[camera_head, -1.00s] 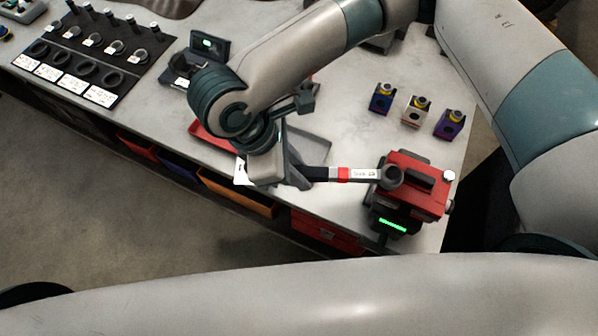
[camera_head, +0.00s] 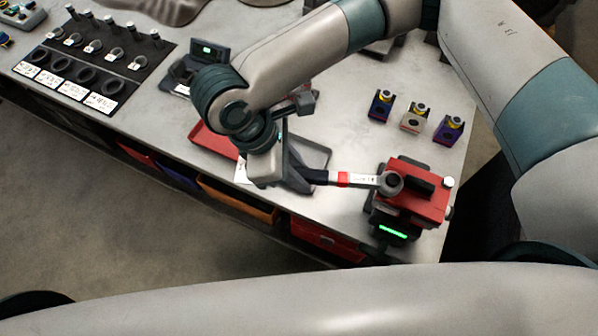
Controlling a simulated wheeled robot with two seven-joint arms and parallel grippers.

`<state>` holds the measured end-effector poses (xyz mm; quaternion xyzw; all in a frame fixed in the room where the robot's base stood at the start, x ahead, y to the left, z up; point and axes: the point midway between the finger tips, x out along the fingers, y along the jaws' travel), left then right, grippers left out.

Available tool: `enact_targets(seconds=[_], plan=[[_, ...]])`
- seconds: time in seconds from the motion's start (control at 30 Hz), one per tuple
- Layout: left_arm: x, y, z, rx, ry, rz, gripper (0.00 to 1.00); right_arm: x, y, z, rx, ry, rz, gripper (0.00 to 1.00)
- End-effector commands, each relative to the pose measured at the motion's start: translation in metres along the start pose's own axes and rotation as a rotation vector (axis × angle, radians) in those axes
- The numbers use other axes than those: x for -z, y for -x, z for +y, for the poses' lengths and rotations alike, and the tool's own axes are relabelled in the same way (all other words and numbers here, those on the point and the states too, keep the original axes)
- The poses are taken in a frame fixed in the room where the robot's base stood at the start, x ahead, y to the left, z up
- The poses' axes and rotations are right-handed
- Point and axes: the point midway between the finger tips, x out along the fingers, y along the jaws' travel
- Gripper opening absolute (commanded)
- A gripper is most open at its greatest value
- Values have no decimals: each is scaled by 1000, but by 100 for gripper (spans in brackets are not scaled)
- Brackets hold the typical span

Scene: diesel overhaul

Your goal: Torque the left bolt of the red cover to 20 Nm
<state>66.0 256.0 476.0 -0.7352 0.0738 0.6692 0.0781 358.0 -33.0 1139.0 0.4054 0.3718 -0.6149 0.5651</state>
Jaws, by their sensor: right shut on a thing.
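The red cover (camera_head: 425,203) sits on a dark block on the table at the right. The torque wrench (camera_head: 362,181) has a dark grip, a red band and a light label with unreadable text. Its round head (camera_head: 391,183) sits over the left end of the cover, hiding the left bolt. A light bolt head (camera_head: 449,182) shows at the cover's right end. My right gripper (camera_head: 308,180) is shut on the wrench's grip, left of the cover; its fingers are partly hidden. My left gripper is out of view.
A green-lit display (camera_head: 393,231) is at the front of the block. Three small blocks, blue (camera_head: 380,106), whitish (camera_head: 415,117) and purple (camera_head: 448,129), stand behind it. A red tray (camera_head: 212,140) and grey tray (camera_head: 318,155) lie near my right gripper. A black tool rack (camera_head: 140,75) is far left.

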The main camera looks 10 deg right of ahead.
Motion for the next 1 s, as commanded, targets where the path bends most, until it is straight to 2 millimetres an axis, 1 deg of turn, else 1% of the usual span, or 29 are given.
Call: enact_targets(seconds=[0.4, 0.8, 1.0], plan=[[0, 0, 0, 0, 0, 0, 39, -1, 0, 10, 12, -46, -1, 0], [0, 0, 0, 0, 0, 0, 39, -2, 0, 11, 16, -55, 0, 0], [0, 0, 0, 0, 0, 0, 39, -2, 0, 15, 26, -77, 0, 0]])
